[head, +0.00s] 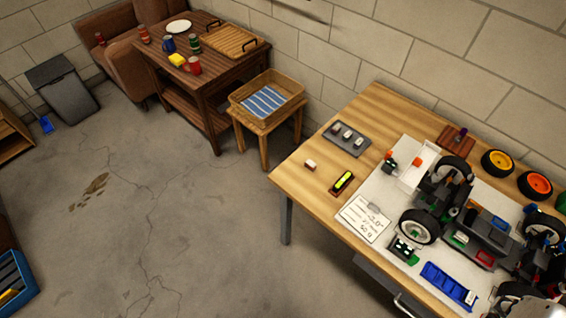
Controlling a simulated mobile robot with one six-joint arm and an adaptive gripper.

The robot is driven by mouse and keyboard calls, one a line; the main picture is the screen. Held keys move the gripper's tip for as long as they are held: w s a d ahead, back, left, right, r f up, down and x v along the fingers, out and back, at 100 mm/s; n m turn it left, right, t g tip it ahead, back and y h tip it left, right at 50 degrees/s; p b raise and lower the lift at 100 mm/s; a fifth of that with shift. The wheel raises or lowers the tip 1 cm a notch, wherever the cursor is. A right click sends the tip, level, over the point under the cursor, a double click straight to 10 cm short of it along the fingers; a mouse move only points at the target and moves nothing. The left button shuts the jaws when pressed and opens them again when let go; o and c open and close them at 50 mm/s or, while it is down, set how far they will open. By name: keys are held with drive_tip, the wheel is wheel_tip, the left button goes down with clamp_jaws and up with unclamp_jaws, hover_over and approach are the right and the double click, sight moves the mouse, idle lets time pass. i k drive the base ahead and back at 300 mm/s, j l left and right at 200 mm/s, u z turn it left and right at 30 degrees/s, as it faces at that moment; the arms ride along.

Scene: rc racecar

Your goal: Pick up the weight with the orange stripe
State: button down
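A grey tray (346,139) on the wooden workbench holds several small pale-topped blocks that look like weights. One more small pale block (310,165) with a brownish side lies by itself on the bench, left of and nearer than the tray. The stripe colours on these blocks are too small to tell, so I cannot say which one has the orange stripe.
An RC car (475,225) with big tyres fills the bench's right side on a white mat. Near the loose block lie a black device with a yellow display (343,182) and a written card (364,218). Orange (535,185) and yellow wheels stand behind. Floor left of the bench is open.

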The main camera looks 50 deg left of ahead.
sight(310, 165)
drive_tip(key=u, duration=1.55)
drive_tip(key=i+j+z, duration=0.55)
drive_tip(key=i+j, duration=0.15)
drive_tip(key=i+j+z, duration=0.3)
drive_tip(key=j, duration=0.25)
drive_tip(key=k, duration=0.05)
